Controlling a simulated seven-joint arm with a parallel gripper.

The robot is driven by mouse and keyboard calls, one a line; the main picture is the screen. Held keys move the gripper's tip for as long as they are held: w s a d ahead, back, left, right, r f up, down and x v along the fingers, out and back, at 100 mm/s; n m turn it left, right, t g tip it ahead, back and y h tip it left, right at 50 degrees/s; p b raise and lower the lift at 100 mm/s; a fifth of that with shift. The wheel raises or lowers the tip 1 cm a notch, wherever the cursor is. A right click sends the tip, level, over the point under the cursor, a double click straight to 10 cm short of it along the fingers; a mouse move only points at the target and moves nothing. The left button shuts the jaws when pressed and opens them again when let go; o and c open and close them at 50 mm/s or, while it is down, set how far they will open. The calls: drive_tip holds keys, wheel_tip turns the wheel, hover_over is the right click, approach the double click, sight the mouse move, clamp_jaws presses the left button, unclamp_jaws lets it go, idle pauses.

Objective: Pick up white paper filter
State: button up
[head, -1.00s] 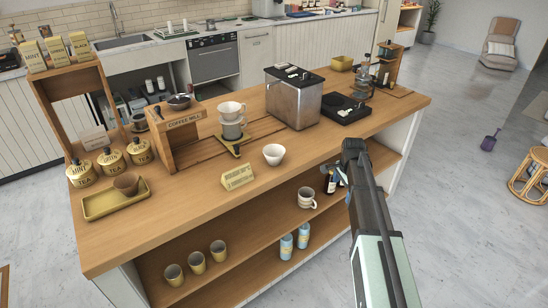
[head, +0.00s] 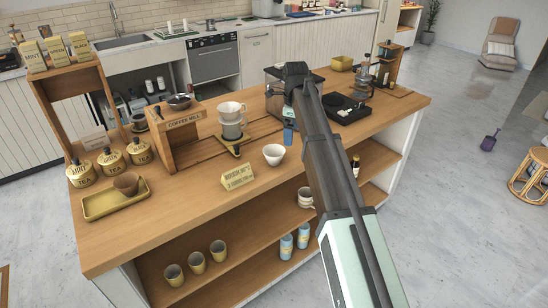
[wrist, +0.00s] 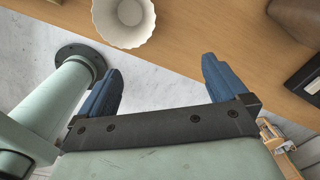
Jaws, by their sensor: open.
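The white paper filter (head: 274,154) stands upright on the wooden counter (head: 180,215), near its front edge. In the wrist view the filter (wrist: 124,22) shows its wavy rim and open inside at the top, partly cut off by the frame. My gripper (wrist: 163,72) is open, with its blue fingers apart and nothing between them. The filter lies beyond the fingertips in that view, closer to the left finger. In the head view my gripper (head: 289,135) is just right of the filter and apart from it; my arm hides part of the counter there.
A sign (head: 238,176) stands left of the filter. A white dripper (head: 232,110) on a stand is behind it. A metal box (head: 275,103) is behind my arm, with a black scale-like device (head: 345,109) to its right.

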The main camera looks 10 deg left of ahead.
wheel_tip(320, 180, up, 4)
drive_tip(key=m, duration=0.2)
hover_over(274, 155)
drive_tip(key=s, duration=0.2)
drive_tip(key=shift+g, duration=0.3)
wheel_tip(274, 155, down, 14)
drive_tip(key=shift+s+d+r, duration=0.1)
drive_tip(key=shift+d, duration=0.05)
drive_tip(key=shift+c, duration=0.2)
drive_tip(key=c, duration=0.8)
